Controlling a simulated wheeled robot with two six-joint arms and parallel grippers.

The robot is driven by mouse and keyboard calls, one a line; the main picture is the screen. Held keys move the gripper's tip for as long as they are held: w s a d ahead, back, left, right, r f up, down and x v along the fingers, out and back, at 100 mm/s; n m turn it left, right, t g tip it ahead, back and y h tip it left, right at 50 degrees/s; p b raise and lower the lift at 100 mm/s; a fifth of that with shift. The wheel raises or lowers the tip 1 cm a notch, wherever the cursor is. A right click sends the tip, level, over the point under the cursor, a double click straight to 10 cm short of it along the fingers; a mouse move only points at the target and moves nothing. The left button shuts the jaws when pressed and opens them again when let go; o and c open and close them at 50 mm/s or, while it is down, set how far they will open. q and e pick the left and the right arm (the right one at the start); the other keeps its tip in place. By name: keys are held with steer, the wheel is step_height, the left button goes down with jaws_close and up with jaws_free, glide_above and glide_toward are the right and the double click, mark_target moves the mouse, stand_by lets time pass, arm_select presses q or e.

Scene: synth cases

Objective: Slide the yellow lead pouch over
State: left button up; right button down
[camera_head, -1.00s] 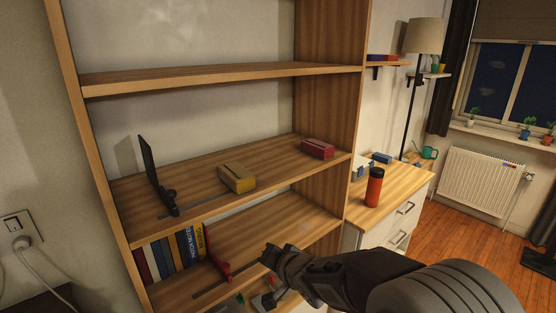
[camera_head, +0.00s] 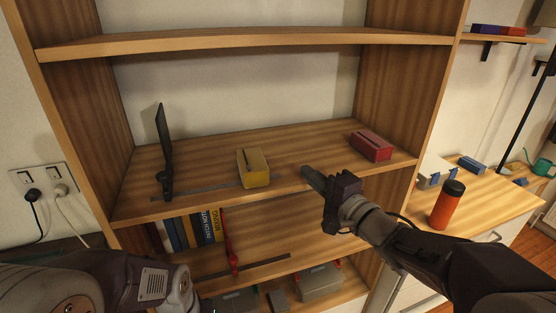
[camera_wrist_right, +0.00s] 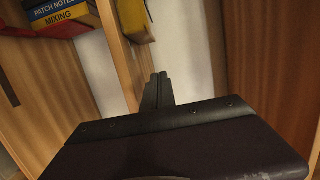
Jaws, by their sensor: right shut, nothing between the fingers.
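The yellow lead pouch (camera_head: 253,168) sits on the middle shelf (camera_head: 212,152), near its front edge and left of centre. In the right wrist view part of the yellow pouch (camera_wrist_right: 135,20) shows at the top. My right gripper (camera_head: 308,174) is shut and empty, at the shelf's front edge, to the right of the pouch with a gap between them. Its closed fingers (camera_wrist_right: 157,88) show in the right wrist view. My left arm comes in at the lower left, and its gripper is out of the picture.
A black upright bookend (camera_head: 163,145) stands left of the pouch. A red pouch (camera_head: 371,146) lies at the shelf's right end. Books (camera_head: 196,230) and a red bookend (camera_head: 230,250) stand on the shelf below. An orange bottle (camera_head: 447,205) stands on the cabinet at right.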

mark_target(252, 166)
steer(key=x, duration=0.9)
steer(key=shift+w+f, duration=0.15)
steer(key=shift+f, duration=0.05)
steer(key=a, duration=0.2)
steer(key=shift+s+a+b, duration=0.25)
steer(key=shift+s+b, duration=0.1)
steer(key=shift+s+a+r, duration=0.1)
steer(key=shift+s+a, duration=0.2)
steer(key=shift+a, duration=0.25)
